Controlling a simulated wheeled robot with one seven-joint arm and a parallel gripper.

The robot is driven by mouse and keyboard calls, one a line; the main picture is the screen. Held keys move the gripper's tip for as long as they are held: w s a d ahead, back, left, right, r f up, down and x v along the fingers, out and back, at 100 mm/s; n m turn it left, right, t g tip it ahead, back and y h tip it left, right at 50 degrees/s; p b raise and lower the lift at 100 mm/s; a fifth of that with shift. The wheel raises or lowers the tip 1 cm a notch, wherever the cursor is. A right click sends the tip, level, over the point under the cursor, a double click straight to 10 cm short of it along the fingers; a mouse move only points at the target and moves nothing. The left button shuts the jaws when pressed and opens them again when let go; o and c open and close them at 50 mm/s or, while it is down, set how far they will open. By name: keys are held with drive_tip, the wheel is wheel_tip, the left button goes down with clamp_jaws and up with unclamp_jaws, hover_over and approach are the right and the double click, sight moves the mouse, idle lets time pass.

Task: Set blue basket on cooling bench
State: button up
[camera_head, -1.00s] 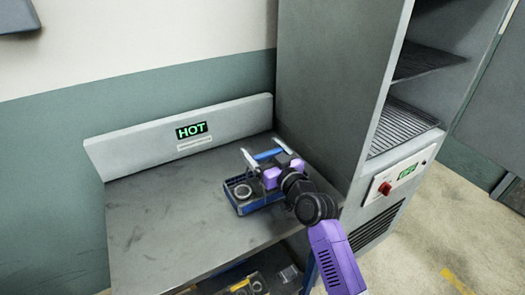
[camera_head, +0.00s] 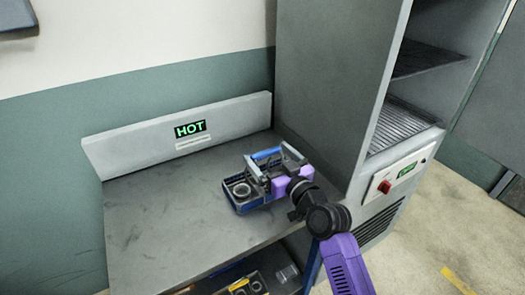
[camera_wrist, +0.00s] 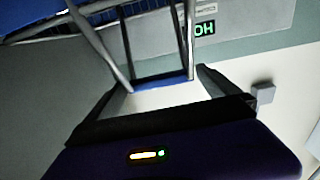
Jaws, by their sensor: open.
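The blue basket (camera_head: 247,207) stands on the grey bench top (camera_head: 150,225), near the bench's right end. A grey ring shows inside it. Its raised handle has a blue bar (camera_head: 266,153) between metal side arms. My gripper (camera_head: 274,170) is open at the basket's right side, close to the handle, and partly hides the basket. In the wrist view, the blue handle bar (camera_wrist: 160,82) and metal side arms show near my open fingers (camera_wrist: 168,92). I cannot tell whether a finger touches the handle.
A low back panel with a lit green HOT sign (camera_head: 190,129) runs along the wall. A tall grey cabinet (camera_head: 325,90) with open shelves and a red knob stands right of the bench. Items lie on a shelf under the bench. The bench's left side is clear.

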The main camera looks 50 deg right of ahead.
drive_tip(key=b+v, duration=0.1)
drive_tip(key=v, duration=0.6)
drive_tip(key=shift+s, duration=0.4)
drive_tip(key=s+a+f+g+y, duration=0.1)
drive_tip(key=s+a+f, duration=0.4)
drive_tip(key=s+a, duration=0.2)
drive_tip(key=s+a+f+g, duration=0.1)
drive_tip(key=s+a+f, duration=0.3)
drive_tip(key=s+a, duration=0.25)
drive_tip(key=s+a+r+n+y, duration=0.1)
drive_tip(key=s+a+y, duration=0.1)
drive_tip(key=s+a, duration=0.2)
drive_tip(key=s+a+r+n+y, duration=0.1)
drive_tip(key=s+a, duration=0.3)
drive_tip(key=s, duration=0.7)
drive_tip(key=shift+a+n+g+y, duration=0.3)
drive_tip(key=shift+n+y, duration=0.2)
drive_tip(key=shift+n, duration=0.1)
drive_tip(key=shift+r, duration=0.1)
